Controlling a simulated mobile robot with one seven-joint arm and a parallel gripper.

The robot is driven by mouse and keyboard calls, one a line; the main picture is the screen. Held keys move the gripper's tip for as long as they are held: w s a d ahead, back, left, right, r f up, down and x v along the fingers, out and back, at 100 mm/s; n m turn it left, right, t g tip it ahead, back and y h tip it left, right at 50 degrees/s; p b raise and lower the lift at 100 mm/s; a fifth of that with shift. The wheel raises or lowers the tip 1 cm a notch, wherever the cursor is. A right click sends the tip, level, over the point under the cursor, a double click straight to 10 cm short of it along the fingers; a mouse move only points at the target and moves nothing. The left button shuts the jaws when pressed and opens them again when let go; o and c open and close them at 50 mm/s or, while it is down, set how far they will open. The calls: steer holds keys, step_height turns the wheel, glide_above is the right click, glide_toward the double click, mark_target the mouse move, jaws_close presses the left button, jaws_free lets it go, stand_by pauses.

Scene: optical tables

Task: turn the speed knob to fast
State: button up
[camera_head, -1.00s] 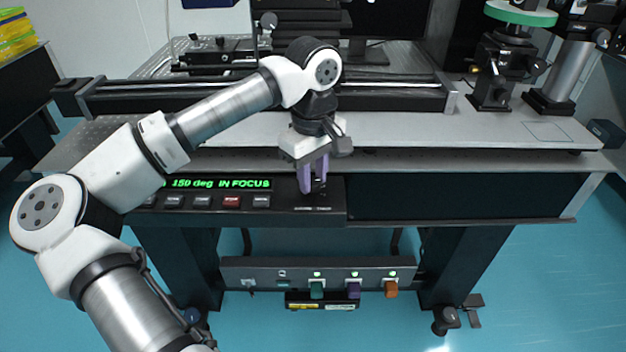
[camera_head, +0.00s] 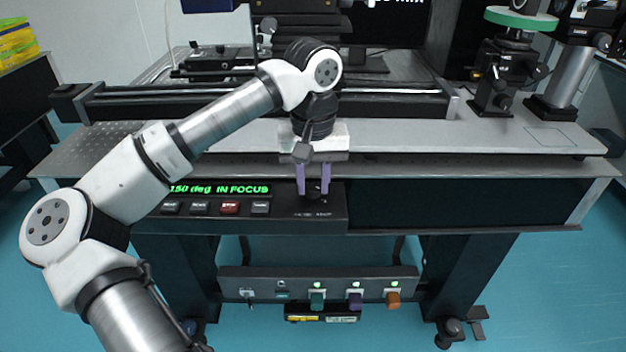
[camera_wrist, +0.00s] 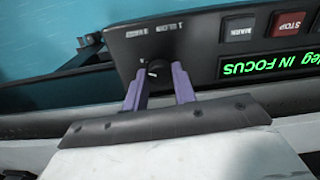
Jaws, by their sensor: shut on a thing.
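The speed knob (camera_head: 314,188) is a small dark round knob at the right end of the black control panel (camera_head: 334,205). In the wrist view the knob (camera_wrist: 158,70) shows a pale mark on its face and sits between two purple fingers. My gripper (camera_head: 313,192) points down at the panel and is shut on the knob, one finger on each side. It also fills the lower middle of the wrist view (camera_wrist: 160,92). The small print beside the knob is too blurred or upside down to read, so I cannot tell which setting the mark points to.
A green display (camera_head: 219,189) reads "150 deg IN FOCUS", above a row of buttons with a red stop button (camera_head: 230,208). The tabletop edge (camera_head: 450,165) overhangs behind the panel. A lower panel (camera_head: 330,285) carries several coloured switches.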

mark_target(313, 186)
stand_by(0.5)
steer(key=o, duration=1)
steer(key=shift+r, duration=0.15)
step_height(313, 186, up, 14)
steer(key=shift+f+p, duration=0.2)
steer(key=shift+p, duration=0.2)
